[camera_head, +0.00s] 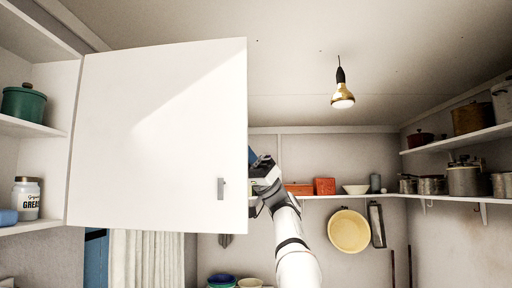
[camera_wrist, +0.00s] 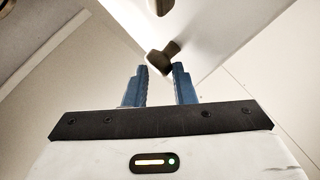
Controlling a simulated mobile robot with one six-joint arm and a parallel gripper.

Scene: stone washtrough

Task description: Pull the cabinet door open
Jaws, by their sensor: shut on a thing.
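The white cabinet door (camera_head: 150,140) stands swung out from the cabinet at the left, its inner face toward me in the head view. A small grey fitting (camera_head: 221,189) is near its lower right corner. My gripper (camera_head: 262,172) is at the door's right edge, partly hidden behind it. In the wrist view, the blue fingers of my gripper (camera_wrist: 160,72) are closed around a dark brown knob (camera_wrist: 163,56) on the white door (camera_wrist: 215,25). A second dark knob-like piece (camera_wrist: 160,6) shows at the top edge.
Open cabinet shelves at the left hold a green pot (camera_head: 24,103) and a jar (camera_head: 26,198). Behind my arm, a wall shelf (camera_head: 330,197) carries boxes and a bowl; a yellow basin (camera_head: 349,231) hangs below. A lamp (camera_head: 342,98) hangs from the ceiling, right of the door.

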